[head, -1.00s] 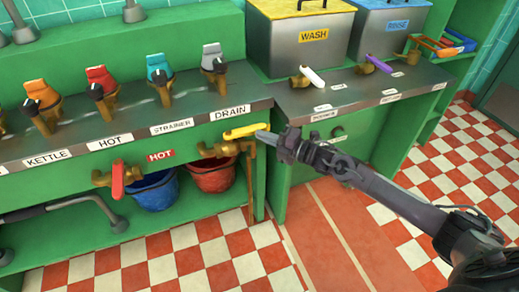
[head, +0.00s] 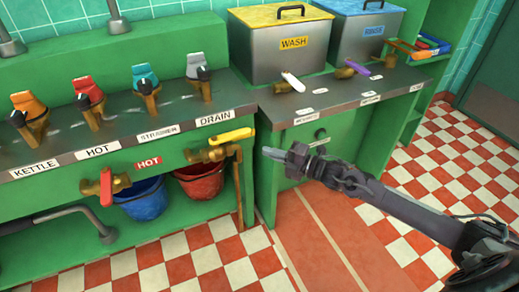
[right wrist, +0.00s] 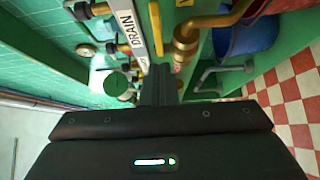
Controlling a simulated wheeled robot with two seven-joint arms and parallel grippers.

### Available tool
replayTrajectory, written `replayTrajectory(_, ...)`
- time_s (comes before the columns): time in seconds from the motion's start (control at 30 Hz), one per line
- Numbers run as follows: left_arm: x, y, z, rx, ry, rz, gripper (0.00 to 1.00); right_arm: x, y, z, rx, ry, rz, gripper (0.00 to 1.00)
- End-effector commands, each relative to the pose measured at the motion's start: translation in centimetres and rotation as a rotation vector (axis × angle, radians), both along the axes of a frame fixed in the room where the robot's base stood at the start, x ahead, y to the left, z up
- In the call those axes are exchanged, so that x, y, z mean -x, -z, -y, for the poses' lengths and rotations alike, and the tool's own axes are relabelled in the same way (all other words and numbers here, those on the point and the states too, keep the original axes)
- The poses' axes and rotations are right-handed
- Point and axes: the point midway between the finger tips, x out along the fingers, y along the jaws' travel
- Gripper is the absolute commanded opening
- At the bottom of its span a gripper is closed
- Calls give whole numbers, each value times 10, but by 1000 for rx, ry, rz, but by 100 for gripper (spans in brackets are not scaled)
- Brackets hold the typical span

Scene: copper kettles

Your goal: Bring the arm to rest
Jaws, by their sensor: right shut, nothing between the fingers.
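My right gripper (head: 272,154) is shut and empty. In the head view its arm comes in from the lower right, and the fingertips point left, in front of the green counter front. The fingertips are apart from the yellow drain valve handle (head: 231,136), which is up and to their left. In the right wrist view the closed fingers (right wrist: 158,84) point up toward the counter with the DRAIN label (right wrist: 128,28). My left gripper does not show in either view.
The counter (head: 130,140) carries orange, red, teal and grey taps. A red HOT valve (head: 106,187) sticks out of its front. Blue (head: 145,199) and red (head: 201,178) buckets stand below. WASH (head: 281,55) and RINSE (head: 365,40) bins stand behind. The checkered floor (head: 450,160) at right is clear.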

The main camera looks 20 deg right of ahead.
Motion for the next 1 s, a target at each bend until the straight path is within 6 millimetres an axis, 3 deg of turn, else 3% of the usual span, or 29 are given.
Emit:
replayTrajectory(0.1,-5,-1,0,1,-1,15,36,16,1,16,3,0,-4,0)
replayTrajectory(0.3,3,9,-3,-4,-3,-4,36,30,1,32,0,0,-3,0)
replayTrajectory(0.53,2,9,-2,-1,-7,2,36,33,1,35,-5,3,-5,0)
replayTrajectory(0.63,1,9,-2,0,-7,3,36,33,18,29,-39,48,-63,0)
replayTrajectory(0.77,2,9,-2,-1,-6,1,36,38,74,15,-155,222,-276,0)
replayTrajectory(0.83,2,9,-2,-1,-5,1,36,50,118,5,-243,362,-446,0)
replayTrajectory(0.93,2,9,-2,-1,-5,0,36,83,183,-8,-373,586,-714,0)
replayTrajectory(1.0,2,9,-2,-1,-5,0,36,115,223,-17,-451,742,-895,0)
